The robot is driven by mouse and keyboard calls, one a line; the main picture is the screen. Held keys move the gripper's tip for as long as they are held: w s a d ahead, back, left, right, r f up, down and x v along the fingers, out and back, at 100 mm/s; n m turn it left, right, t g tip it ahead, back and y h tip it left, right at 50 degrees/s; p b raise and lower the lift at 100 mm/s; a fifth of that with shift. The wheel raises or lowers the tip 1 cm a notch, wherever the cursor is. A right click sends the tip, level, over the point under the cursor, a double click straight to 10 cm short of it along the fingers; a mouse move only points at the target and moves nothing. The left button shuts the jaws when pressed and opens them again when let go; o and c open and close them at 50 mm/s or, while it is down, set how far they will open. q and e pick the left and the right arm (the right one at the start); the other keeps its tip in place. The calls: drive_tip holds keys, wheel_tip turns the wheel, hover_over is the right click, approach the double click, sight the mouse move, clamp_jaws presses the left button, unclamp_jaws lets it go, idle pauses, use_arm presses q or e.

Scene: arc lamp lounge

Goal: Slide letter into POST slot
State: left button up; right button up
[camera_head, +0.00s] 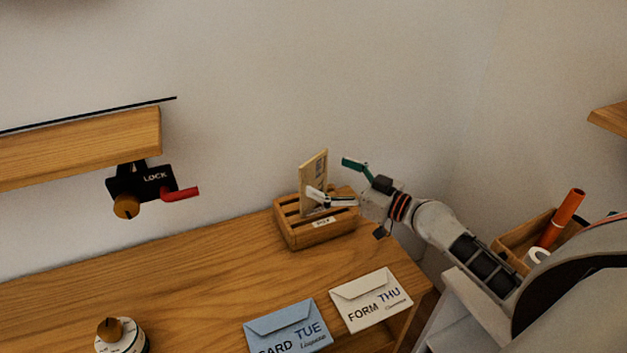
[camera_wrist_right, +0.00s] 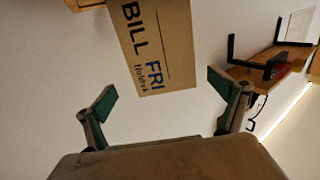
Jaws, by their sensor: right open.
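A tan envelope (camera_head: 313,175) stands upright in a slotted wooden rack (camera_head: 316,236) at the desk's back right corner. In the right wrist view the envelope (camera_wrist_right: 160,50) reads BILL FRI. My right gripper (camera_head: 334,178) is open beside the envelope. In its wrist view the fingers (camera_wrist_right: 162,92) are spread wide, with the envelope's end just beyond them and nothing clamped. The rack's front label is too small to read surely; I see no POST marking. A blue CARD TUE envelope (camera_head: 287,328) and a cream FORM THU envelope (camera_head: 372,300) lie flat in front. My left gripper is out of view.
A wooden shelf (camera_head: 80,148) on the left wall carries a black LOCK box (camera_head: 151,182) with a red handle underneath. A white dial with a brown knob (camera_head: 109,329) is at the desk's front left. A wooden box (camera_head: 520,241) with an orange tube stands at right. The desk's left-middle is clear.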

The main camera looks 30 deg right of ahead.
sight(315, 171)
drive_tip(key=x, duration=0.1)
drive_tip(key=p+x, duration=0.1)
drive_tip(key=x, duration=0.1)
drive_tip(key=shift+w+a+r+p, duration=0.1)
drive_tip(key=shift+w+a+p, duration=0.05)
drive_tip(key=shift+a+p, duration=0.2)
drive_tip(key=shift+w+a, duration=0.25)
drive_tip(key=shift+w, duration=0.2)
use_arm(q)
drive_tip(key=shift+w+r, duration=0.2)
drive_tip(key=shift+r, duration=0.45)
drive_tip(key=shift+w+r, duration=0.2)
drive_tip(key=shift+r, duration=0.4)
use_arm(e)
drive_tip(key=c, duration=1.3)
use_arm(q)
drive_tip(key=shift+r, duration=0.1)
use_arm(e)
drive_tip(key=shift+o, duration=0.2)
